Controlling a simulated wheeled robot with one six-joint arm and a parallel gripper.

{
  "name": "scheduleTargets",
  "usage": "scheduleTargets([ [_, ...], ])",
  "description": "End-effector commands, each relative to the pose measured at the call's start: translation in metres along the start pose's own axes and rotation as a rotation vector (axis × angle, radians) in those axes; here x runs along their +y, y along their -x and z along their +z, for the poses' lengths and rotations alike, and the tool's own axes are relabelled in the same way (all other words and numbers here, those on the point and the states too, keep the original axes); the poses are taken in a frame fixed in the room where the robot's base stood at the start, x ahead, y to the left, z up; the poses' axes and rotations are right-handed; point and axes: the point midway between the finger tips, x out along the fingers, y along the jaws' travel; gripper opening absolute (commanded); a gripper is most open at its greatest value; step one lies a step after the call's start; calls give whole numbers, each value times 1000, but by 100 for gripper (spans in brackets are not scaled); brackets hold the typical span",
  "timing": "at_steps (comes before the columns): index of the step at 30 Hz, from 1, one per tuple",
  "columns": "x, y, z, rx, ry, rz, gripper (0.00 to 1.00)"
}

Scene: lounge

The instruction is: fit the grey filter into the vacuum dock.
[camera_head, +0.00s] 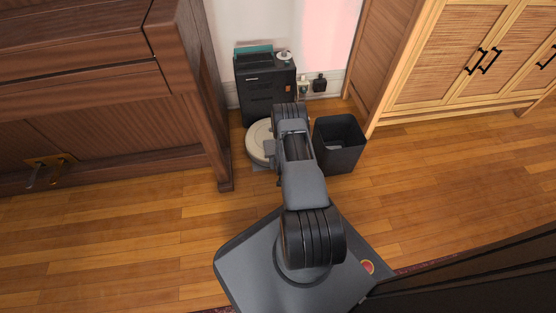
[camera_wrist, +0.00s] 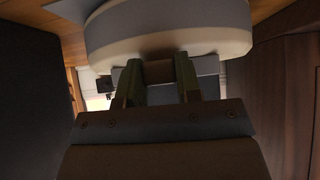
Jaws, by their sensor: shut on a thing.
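The vacuum dock (camera_head: 262,98) is a black tower against the back wall, with a teal part on its top and a small white item at its top right. My gripper (camera_wrist: 158,78) is shut on a small dim block (camera_wrist: 158,71), which appears to be the grey filter; its colour is hard to read in shadow. In the head view my arm hides the gripper and the block, low in front of the dock. I cannot tell whether the block touches the dock.
A cream robot vacuum (camera_head: 257,145) sits at the dock's foot, partly behind my arm, and looms close in the wrist view (camera_wrist: 170,36). A black open bin (camera_head: 338,158) stands close to the right. Floor in front is clear.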

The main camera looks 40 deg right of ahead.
Motion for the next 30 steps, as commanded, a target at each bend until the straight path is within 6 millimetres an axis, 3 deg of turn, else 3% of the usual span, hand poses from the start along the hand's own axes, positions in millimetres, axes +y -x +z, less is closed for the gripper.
scheduleTargets([
  [30,0,22,-21,1,0,0,7],
])
